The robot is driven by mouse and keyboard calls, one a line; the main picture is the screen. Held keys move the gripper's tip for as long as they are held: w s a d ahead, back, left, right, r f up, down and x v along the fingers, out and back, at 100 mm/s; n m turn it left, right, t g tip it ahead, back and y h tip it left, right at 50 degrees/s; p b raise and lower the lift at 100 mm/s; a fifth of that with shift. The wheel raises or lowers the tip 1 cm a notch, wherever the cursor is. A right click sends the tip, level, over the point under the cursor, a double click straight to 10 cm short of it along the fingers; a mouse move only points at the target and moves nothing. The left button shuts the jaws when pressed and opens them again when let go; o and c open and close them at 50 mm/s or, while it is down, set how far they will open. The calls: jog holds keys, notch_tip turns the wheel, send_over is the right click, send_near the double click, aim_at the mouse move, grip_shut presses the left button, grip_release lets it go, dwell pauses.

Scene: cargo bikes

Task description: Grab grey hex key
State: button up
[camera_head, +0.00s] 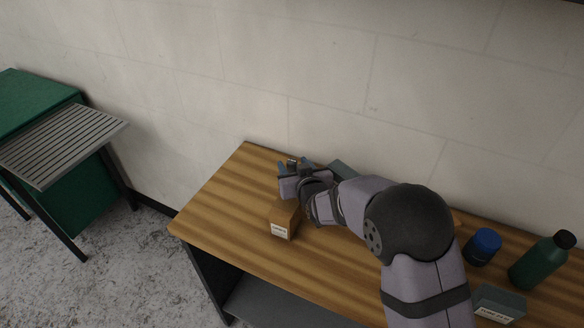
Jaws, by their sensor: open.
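I cannot make out a grey hex key in the head camera view; my arm hides part of the wooden bench (232,195). My gripper (290,168) is over the far left part of the bench, near its back edge, with its fingers pointing away toward the wall. It is open. Small dark shapes show around the fingertips, too small to tell apart from the fingers. I cannot tell whether anything lies between them.
A small brown cardboard box (284,220) with a white label stands just in front of my gripper. A grey-green box (342,170) is partly hidden behind my arm. A blue jar (482,247), a green bottle (543,262) and a labelled grey box (498,304) stand at right.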

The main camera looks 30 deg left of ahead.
jog(key=shift+w+a+f, duration=0.15)
jog(key=shift+w, duration=0.1)
jog(key=shift+a, duration=0.1)
jog(key=p+x, duration=0.2)
jog(key=shift+w+a+f, duration=0.2)
jog(key=shift+w, duration=0.05)
jog(key=shift+p+x, duration=0.5)
jog(key=shift+x, duration=0.65)
grip_shut()
